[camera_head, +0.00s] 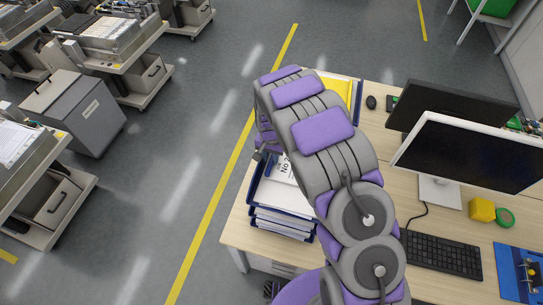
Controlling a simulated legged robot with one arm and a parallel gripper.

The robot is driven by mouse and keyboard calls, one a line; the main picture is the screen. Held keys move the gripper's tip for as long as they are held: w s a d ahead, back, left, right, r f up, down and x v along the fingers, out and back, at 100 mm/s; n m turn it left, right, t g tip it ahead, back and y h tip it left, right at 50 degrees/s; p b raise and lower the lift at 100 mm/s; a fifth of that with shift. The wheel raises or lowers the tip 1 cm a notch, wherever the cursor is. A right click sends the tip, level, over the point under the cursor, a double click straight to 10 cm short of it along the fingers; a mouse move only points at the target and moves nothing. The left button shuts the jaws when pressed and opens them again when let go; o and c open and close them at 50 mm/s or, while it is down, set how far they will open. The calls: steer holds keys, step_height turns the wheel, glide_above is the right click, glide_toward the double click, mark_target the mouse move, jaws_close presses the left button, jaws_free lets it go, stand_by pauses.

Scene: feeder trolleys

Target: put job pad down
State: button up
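A white pad or sheet with dark print (281,172), likely the job pad, shows partly at the top of a blue letter-tray stack (284,212) on the desk. My arm hides much of it. My gripper (262,152) is at the wrist end of my purple and grey arm, by the upper left of the tray stack at the desk's left edge. Its fingers are small and mostly hidden, so I cannot tell whether they are open or shut, or whether they touch the pad.
The wooden desk (442,287) bears two monitors (470,152), a keyboard (441,254), a mouse (371,102), a yellow block (482,210), green tape (504,218) and a blue binder (518,272). Feeder trolleys (110,45) stand left. The floor between is clear.

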steer(key=shift+o, duration=0.4)
steer(key=shift+s+d+f, duration=0.1)
steer(key=shift+f, duration=0.05)
steer(key=shift+d, duration=1.1)
steer(key=shift+a+r, duration=0.4)
steer(key=shift+a, duration=0.15)
step_height(320, 180, up, 11)
steer(key=s+d+r, duration=0.6)
steer(key=d+r, duration=0.3)
steer(key=s+d+r, duration=0.2)
steer(key=s+d, duration=0.1)
steer(key=s, duration=0.7)
steer(key=s+d+r+n+g, duration=0.1)
steer(key=s+d+r, duration=0.2)
steer(key=s, duration=0.8)
steer(key=s+d+r+n, duration=0.1)
steer(key=s+d, duration=0.4)
steer(key=s, duration=0.5)
steer(key=shift+s+r+g+b, duration=0.2)
steer(key=shift+r+g+b, duration=0.2)
steer(key=shift+r, duration=0.3)
